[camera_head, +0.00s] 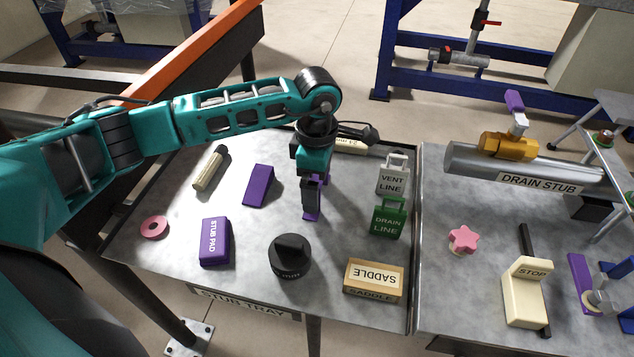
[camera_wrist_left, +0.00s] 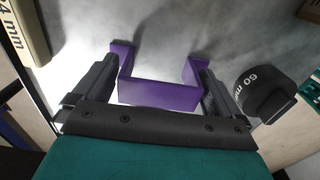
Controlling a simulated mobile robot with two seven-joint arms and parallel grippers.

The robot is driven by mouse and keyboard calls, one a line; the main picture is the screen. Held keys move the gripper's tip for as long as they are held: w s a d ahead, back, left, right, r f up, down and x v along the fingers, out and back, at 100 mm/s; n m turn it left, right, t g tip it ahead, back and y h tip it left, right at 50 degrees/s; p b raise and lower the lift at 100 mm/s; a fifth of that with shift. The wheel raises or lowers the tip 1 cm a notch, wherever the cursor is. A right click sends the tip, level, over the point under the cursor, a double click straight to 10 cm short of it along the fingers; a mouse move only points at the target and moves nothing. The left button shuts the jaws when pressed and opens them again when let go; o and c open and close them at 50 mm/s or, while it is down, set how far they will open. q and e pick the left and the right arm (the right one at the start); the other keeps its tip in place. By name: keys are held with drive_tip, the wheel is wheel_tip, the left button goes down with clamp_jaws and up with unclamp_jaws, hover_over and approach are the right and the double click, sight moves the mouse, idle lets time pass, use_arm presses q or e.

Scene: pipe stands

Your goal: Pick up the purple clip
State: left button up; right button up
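The purple clip (camera_wrist_left: 158,90) is a U-shaped piece in the left wrist view, its two prongs pointing away from my wrist. My left gripper (camera_wrist_left: 160,85) has one finger against each outer side of it, and no gap shows on either side. In the head view my left gripper (camera_head: 312,205) points down at the grey tray, and only small parts of the clip (camera_head: 313,214) show around its fingers. Whether the clip touches the tray is unclear. My right gripper is not in view.
Around the gripper on the stub tray (camera_head: 345,225) are a purple block (camera_head: 258,186), stub pad (camera_head: 214,241), black round cap (camera_head: 290,257), saddle box (camera_head: 374,280), vent line tag (camera_head: 392,178) and green drain line tag (camera_head: 388,219). The drain stub pipe (camera_head: 465,160) lies right.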

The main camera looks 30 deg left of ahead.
use_arm(q)
drive_tip(key=c, duration=0.8)
drive_tip(key=shift+r, duration=0.1)
drive_tip(key=shift+c, duration=0.2)
wheel_tip(320, 180, up, 20)
drive_tip(key=s+d+f+m, duration=0.1)
drive_tip(key=f+m, duration=0.4)
drive_tip(key=m, duration=0.5)
drive_tip(key=s+d+f+m, duration=0.2)
drive_tip(key=f+m, duration=0.3)
drive_tip(key=m, duration=0.5)
drive_tip(key=shift+s+d+f+m, duration=0.2)
drive_tip(key=shift+s+f+m, duration=0.2)
drive_tip(key=shift+s, duration=0.3)
